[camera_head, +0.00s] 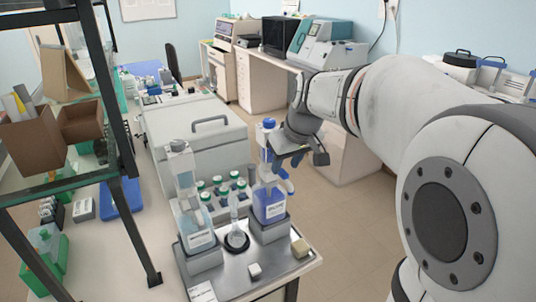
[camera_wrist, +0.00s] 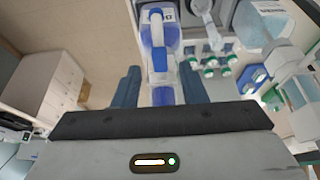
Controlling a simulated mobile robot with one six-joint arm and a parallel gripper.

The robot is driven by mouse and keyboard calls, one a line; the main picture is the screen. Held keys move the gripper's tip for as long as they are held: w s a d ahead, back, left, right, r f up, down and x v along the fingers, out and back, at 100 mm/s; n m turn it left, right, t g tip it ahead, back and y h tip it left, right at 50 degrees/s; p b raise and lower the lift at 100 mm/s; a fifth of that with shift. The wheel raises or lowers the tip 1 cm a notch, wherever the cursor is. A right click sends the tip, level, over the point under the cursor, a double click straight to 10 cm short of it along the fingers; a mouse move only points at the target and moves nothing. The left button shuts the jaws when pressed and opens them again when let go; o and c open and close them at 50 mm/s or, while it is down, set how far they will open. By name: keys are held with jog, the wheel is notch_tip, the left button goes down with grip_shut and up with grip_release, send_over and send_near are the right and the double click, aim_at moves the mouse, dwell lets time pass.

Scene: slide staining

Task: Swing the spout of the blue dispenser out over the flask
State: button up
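The blue dispenser (camera_head: 269,206), a clear bottle of blue liquid with a blue cap, stands upright on a grey block at the right of the metal tray. The small clear flask (camera_head: 235,233) stands in a dark ring to its left. My gripper (camera_head: 279,172) is at the dispenser's upper part. In the wrist view, my two fingers (camera_wrist: 160,76) are apart, one on each side of the dispenser's blue top (camera_wrist: 163,96), with gaps visible. The blue dispenser's bottle (camera_wrist: 160,30) lies beyond them, and the flask (camera_wrist: 213,36) is to its right. I cannot clearly make out the spout.
A second clear dispenser (camera_head: 195,220) stands left of the flask. Several green-capped bottles (camera_head: 221,187) stand behind. A large grey box (camera_head: 196,138) stands behind; open floor lies to the right.

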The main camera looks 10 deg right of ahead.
aim_at(282, 177)
jog(key=shift+x, duration=1.3)
grip_shut()
